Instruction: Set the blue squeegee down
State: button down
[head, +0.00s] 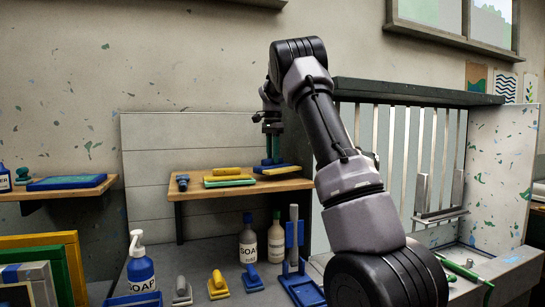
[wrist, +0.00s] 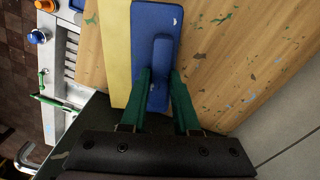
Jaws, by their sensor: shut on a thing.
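The blue squeegee (wrist: 154,20) has a flat blue base and a raised blue handle, seen from above in the wrist view. My gripper (wrist: 160,74) has green fingers closed on both sides of the handle. In the head view my gripper (head: 272,156) points down over the right part of the wooden shelf (head: 240,193), with the blue base low under it. A flat yellow piece (wrist: 116,52) lies along the base's left side in the wrist view, and the base appears to overlap it. I cannot tell whether the base touches what is below.
A green board (head: 230,182) with a yellow tool (head: 227,171) lies mid-shelf. A small dark blue object (head: 182,182) stands at the shelf's left end. Soap bottles (head: 248,244) and several tools stand below. A barred rack (head: 395,150) is to the right. Bare wood (wrist: 235,60) shows right of the squeegee.

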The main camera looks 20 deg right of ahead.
jog(key=shift+f, duration=0.2)
dwell(0.3)
jog(key=shift+f, duration=0.8)
jog(key=shift+c, duration=1.3)
grip_release()
jog(key=shift+r, duration=0.1)
jog(key=shift+r, duration=3.9)
